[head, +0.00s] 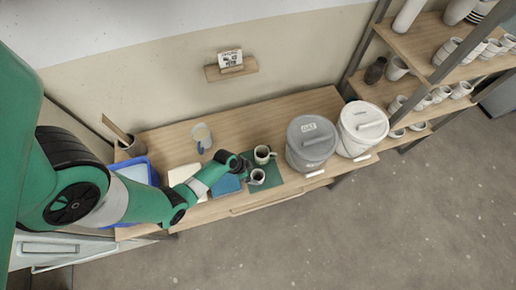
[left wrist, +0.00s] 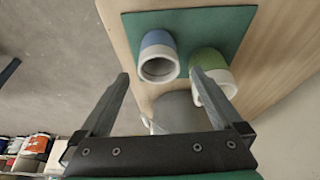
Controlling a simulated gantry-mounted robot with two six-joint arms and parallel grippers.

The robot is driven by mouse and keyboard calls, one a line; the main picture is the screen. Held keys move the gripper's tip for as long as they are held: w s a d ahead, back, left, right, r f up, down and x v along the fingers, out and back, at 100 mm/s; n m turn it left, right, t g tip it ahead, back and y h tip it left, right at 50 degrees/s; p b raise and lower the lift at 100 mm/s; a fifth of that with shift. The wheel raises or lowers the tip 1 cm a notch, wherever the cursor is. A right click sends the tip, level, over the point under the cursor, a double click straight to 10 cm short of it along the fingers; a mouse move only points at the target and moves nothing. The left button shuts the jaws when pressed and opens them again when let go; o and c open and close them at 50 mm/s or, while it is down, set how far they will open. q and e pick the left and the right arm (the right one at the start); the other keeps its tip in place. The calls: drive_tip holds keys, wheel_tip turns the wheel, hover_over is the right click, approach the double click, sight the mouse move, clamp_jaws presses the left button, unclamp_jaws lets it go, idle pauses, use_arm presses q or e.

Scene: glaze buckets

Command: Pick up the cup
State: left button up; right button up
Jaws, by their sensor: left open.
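Two cups stand on a dark green mat (head: 272,178) on the wooden table. The blue and white cup (left wrist: 158,56) is nearer the table's front edge, and in the head view (head: 258,177) it looks greyish. The green and white cup (left wrist: 208,62) is nearer the wall, and it also shows in the head view (head: 263,155). My left gripper (head: 246,167) is open and empty just left of the cups. In the left wrist view its fingers (left wrist: 160,88) are spread, with the right finger partly covering the green cup. My right gripper is not in view.
Two lidded buckets, one grey (head: 310,143) and one white (head: 361,128), stand right of the mat. A blue tray (head: 152,172) is at the table's left end. A light jug (head: 201,137) stands behind my arm. Shelves of pottery (head: 440,70) are at right.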

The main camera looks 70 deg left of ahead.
use_arm(q)
drive_tip(key=b, duration=0.3)
hover_over(260, 179)
drive_tip(key=s, duration=0.2)
drive_tip(key=f, duration=0.4)
drive_tip(key=shift+a+f, duration=0.2)
drive_tip(key=b+x, duration=0.3)
drive_tip(key=x, duration=0.1)
drive_tip(key=shift+w+d, duration=0.1)
drive_tip(key=shift+d, duration=0.05)
drive_tip(key=shift+w+f+b, duration=0.2)
drive_tip(key=shift+f+b, duration=0.1)
drive_tip(key=shift+b, duration=0.05)
drive_tip(key=shift+r, duration=0.1)
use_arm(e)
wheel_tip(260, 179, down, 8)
use_arm(q)
drive_tip(key=c, duration=1.4)
drive_tip(key=shift+c, duration=0.2)
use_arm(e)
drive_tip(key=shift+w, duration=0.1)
use_arm(q)
drive_tip(key=shift+r, duration=0.1)
